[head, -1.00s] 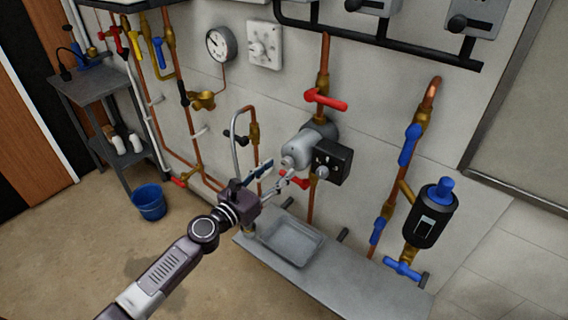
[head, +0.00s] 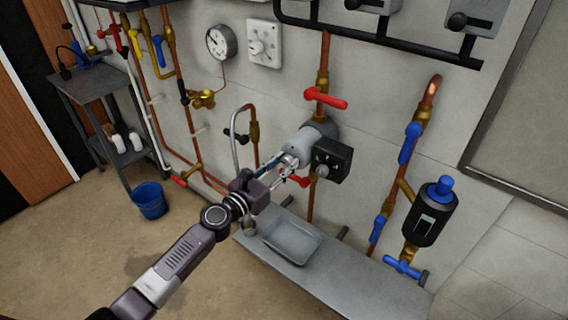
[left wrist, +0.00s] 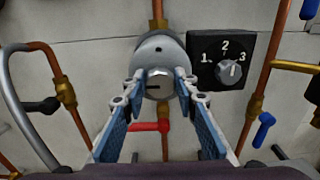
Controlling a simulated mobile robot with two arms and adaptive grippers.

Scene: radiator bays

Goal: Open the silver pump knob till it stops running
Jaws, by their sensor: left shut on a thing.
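The silver pump (head: 306,143) sits on a vertical copper pipe at the wall, and its round body (left wrist: 157,47) is above centre in the left wrist view. The silver knob (left wrist: 158,86) on its front face has a short dark slot lying about level. My left gripper (head: 287,162) reaches up to the pump's front. In the left wrist view its blue-padded fingers (left wrist: 160,79) are closed on the knob from both sides. In the head view the fingers largely hide the knob. My right gripper is not in view.
A black box (left wrist: 222,58) with a dial marked 1, 2, 3 sits right beside the pump. Red valve handles are above (head: 325,98) and below (head: 294,181) it. A grey tray (head: 292,241) lies on the ledge underneath. A bent grey pipe (left wrist: 25,95) stands left.

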